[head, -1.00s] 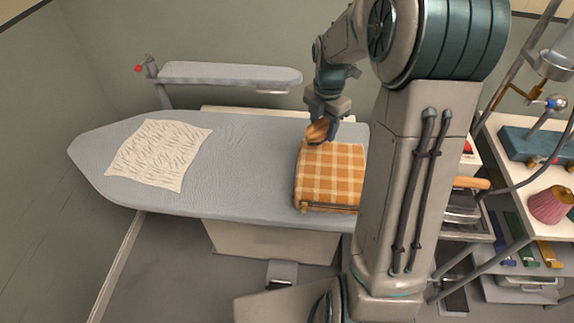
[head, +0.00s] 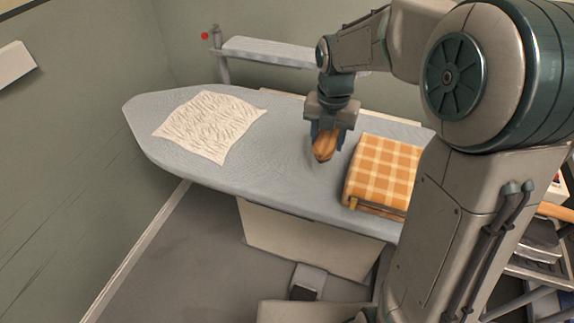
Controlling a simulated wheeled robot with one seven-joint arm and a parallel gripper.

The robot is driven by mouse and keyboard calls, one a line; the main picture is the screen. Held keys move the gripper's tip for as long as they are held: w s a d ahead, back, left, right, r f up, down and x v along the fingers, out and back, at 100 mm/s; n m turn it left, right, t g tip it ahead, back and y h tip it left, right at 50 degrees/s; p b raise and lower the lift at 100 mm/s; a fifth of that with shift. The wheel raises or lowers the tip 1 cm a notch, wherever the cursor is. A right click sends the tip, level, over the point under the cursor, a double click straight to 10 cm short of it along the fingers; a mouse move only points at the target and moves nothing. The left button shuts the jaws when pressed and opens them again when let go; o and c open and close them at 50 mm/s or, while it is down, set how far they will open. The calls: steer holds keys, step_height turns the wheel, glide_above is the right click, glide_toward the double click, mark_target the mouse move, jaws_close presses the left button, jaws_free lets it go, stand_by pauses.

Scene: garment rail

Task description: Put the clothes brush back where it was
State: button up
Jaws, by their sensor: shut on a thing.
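The clothes brush (head: 325,147) has a brown wooden body and is held in my gripper (head: 325,134). My gripper points down and is shut on the brush. The brush hangs over the grey ironing board (head: 285,170), left of the folded orange checked cloth (head: 385,165). I cannot tell whether the brush touches the board. The brush's underside is hidden.
A cream patterned cloth (head: 210,125) lies flat on the left part of the board. A narrow sleeve board (head: 265,50) stands behind. The board between the two cloths is clear apart from the brush. A rack (head: 540,255) stands at the lower right.

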steer(key=p, duration=0.1)
glide_above(287, 168)
step_height(287, 168, down, 6)
steer(key=shift+r, duration=0.15)
steer(key=shift+f+p, duration=0.45)
steer(key=shift+f, duration=1.65)
steer(key=shift+f, duration=0.2)
steer(key=o, duration=1)
steer(key=shift+c, duration=0.2)
steer(key=shift+r, duration=0.15)
